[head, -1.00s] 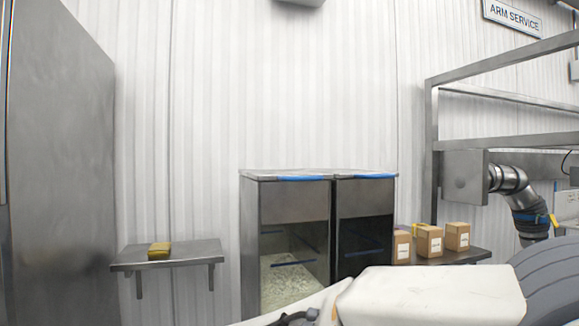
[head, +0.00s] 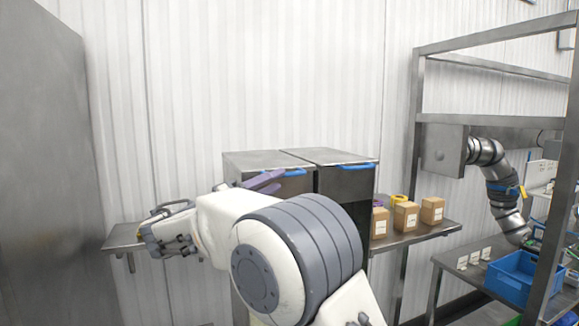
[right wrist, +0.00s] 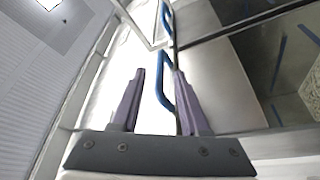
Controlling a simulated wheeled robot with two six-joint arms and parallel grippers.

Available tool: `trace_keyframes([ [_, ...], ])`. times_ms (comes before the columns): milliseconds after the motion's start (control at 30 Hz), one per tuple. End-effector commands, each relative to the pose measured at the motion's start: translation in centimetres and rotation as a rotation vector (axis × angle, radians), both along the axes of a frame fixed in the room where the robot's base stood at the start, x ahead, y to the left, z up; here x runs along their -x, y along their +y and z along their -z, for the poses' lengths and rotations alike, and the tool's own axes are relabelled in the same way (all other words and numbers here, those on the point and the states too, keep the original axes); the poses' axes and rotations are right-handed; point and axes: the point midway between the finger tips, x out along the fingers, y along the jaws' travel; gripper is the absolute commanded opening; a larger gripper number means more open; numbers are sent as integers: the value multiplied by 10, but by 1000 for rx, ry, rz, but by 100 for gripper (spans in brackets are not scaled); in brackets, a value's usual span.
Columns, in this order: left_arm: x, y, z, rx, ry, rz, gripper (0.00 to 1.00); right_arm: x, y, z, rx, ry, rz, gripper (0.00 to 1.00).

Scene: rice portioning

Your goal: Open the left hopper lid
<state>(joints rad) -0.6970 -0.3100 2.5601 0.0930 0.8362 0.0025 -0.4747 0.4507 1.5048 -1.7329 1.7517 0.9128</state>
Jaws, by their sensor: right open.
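The left hopper's lid (head: 262,161) lies flat and closed, with a blue handle (head: 296,172) at its front edge. My right gripper (head: 278,180) is open, its purple fingers pointing right beside this handle, partly hidden by my forearm. In the right wrist view the blue handle (right wrist: 164,80) shows between the two open fingers (right wrist: 159,72), closer to the right-hand fingertip. I cannot tell how deep it sits between them, or whether they touch. Most of the left hopper's front is hidden behind my arm. My left gripper is not in view.
The right hopper's lid (head: 330,156) is closed, with its own blue handle (head: 358,166). Cardboard boxes (head: 406,215) stand on a shelf to the right. A metal rack (head: 418,150) and a blue crate (head: 512,283) are farther right. A small shelf (head: 118,238) is at left.

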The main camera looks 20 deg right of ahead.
Motion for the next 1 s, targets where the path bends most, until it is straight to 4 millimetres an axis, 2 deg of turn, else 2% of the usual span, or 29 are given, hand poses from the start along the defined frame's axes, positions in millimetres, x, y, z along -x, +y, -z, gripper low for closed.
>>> trace_keyframes([
  [33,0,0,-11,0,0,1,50,-3,-11,-8,0,1,5,45],
  [300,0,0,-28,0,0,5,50,-16,-43,-12,0,2,1,45],
  [667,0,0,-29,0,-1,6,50,-19,-48,-11,-2,3,-1,45],
  [700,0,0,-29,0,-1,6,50,-19,-48,-11,-2,3,-1,37],
  [800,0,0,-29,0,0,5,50,-19,-48,-11,-2,3,-1,0],
  [1000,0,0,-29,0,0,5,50,-19,-48,-11,-2,3,-1,0],
])
